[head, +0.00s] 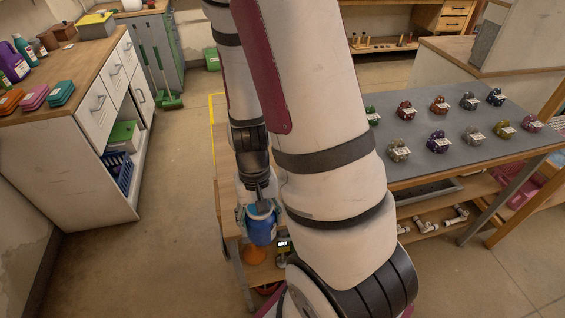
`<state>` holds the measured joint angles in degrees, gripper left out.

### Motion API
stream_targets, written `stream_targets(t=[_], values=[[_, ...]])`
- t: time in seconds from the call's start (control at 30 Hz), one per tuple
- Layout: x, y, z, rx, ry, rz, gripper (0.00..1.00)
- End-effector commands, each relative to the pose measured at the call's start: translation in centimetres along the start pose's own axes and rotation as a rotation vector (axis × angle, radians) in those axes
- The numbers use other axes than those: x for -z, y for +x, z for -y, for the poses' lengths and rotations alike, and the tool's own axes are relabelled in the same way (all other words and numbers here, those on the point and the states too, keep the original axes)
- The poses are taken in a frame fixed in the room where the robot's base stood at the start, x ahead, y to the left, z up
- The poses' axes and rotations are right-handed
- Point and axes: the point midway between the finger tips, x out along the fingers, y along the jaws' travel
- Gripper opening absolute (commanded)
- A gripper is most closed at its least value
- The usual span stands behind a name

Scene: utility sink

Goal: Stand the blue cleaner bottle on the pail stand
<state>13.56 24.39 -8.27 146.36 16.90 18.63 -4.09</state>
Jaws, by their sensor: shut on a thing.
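My gripper (259,208) is below the end of my arm, left of the thick arm link in the middle of the head view. It is shut on a blue thing with a pale top, which looks like the blue cleaner bottle (262,230). The bottle hangs about upright in front of a wooden stand's edge. My arm hides much of the area behind. I cannot tell for sure which surface is the pail stand; a wooden-topped piece with a leg (231,222) shows just behind the bottle.
An orange item (254,256) sits low under the bottle. A grey-topped table (450,150) with several labelled small parts stands right. A wooden-topped counter (75,75) with bottles and colored boxes stands left. The floor (150,240) between is clear.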

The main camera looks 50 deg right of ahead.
Motion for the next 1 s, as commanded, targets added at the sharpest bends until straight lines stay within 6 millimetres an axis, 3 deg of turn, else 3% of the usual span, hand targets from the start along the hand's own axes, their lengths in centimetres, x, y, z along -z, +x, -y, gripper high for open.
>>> stream_targets(t=[0.17,0.7,1.0], values=[[1.4,0.1,-0.1,0.002,0.006,-0.004,0.15],[13.0,-0.8,-0.7,0.0,0.007,-0.001,0.15],[15.7,-1.0,-0.7,0.001,0.006,-0.002,0.15]])
